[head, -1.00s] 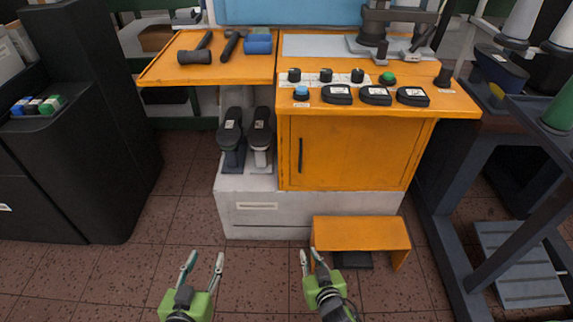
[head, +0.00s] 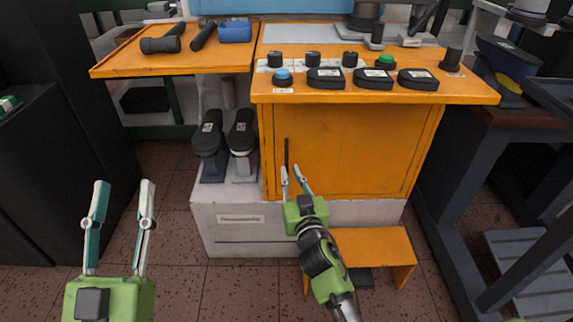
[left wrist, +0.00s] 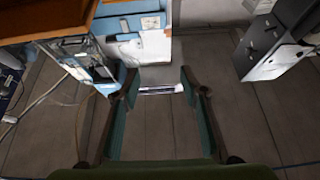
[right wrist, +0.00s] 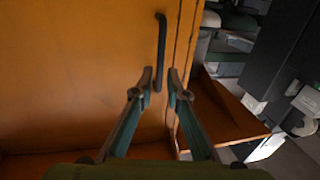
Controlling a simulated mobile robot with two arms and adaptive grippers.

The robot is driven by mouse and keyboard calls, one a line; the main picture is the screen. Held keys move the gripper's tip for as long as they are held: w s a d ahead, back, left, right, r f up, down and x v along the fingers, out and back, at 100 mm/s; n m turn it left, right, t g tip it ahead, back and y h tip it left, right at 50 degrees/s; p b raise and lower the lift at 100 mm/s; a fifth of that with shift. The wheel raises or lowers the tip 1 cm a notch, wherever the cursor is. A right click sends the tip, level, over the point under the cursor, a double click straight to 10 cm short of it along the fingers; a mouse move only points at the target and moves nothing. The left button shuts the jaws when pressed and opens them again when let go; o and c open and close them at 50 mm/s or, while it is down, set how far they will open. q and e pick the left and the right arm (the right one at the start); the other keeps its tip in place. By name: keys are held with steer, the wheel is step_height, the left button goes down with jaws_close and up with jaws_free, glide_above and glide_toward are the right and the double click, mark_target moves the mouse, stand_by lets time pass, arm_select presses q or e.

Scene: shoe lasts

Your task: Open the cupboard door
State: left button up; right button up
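The orange cupboard door (head: 355,155) is shut in the head view, with a dark vertical handle (head: 287,155) near its left edge. In the right wrist view the door (right wrist: 75,70) fills the left side, and the handle (right wrist: 161,52) stands just beyond the fingertips. My right gripper (head: 294,172) is open at the handle's lower end; it also shows in the right wrist view (right wrist: 160,82). I cannot tell whether a finger touches the handle. My left gripper (head: 122,188) is open and empty, away from the cupboard at the left; its open fingers show in the left wrist view (left wrist: 158,82).
An orange step (head: 375,245) stands on the floor below the door. The orange worktop (head: 420,92) with knobs and buttons overhangs the door. A dark rack (head: 480,190) stands at the right.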

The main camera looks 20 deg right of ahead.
mark_target(287, 164)
steer(key=w, duration=0.4)
steer(key=shift+w+d+b, duration=0.15)
steer(key=shift+w+b, duration=0.05)
steer(key=shift+b, duration=0.15)
steer(key=shift+w, duration=0.55)
jaws_close()
arm_select(q)
steer(key=s+r+t, duration=0.2)
steer(key=r, duration=0.1)
steer(key=s+r+t+h, duration=0.1)
steer(key=shift+s+a+r, duration=0.2)
steer(key=shift+s+r, duration=0.05)
steer(key=shift+s, duration=0.05)
steer(key=shift+w, duration=0.1)
